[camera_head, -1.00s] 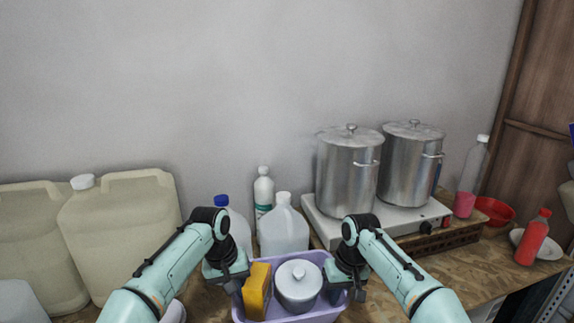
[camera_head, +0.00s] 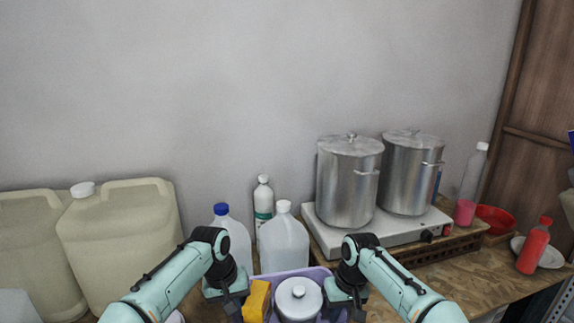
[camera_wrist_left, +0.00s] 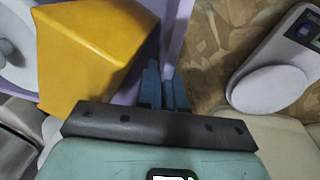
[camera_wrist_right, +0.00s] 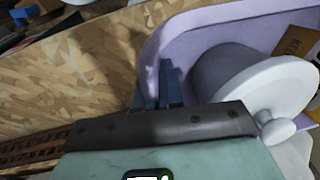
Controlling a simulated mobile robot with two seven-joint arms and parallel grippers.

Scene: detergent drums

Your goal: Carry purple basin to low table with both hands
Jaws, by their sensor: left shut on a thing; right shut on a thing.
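The purple basin (camera_head: 290,272) is at the bottom centre of the head view, its lower part cut off by the frame edge. It holds a yellow block (camera_head: 257,300) on the left and a lidded pot (camera_head: 298,297) on the right. My left gripper (camera_head: 234,303) is shut on the basin's left rim; the left wrist view shows its fingers (camera_wrist_left: 165,88) on the purple wall beside the yellow block (camera_wrist_left: 88,50). My right gripper (camera_head: 346,300) is shut on the right rim; the right wrist view shows its fingers (camera_wrist_right: 163,88) at the purple wall (camera_wrist_right: 158,48). No low table can be made out.
Clear jugs (camera_head: 283,243) and a white bottle (camera_head: 263,205) stand just behind the basin. Large beige canisters (camera_head: 118,240) stand left. Two steel pots (camera_head: 348,185) sit on a white stove (camera_head: 395,236) at right. A red bottle (camera_head: 534,248) stands near the right end of the worktop (camera_head: 475,270).

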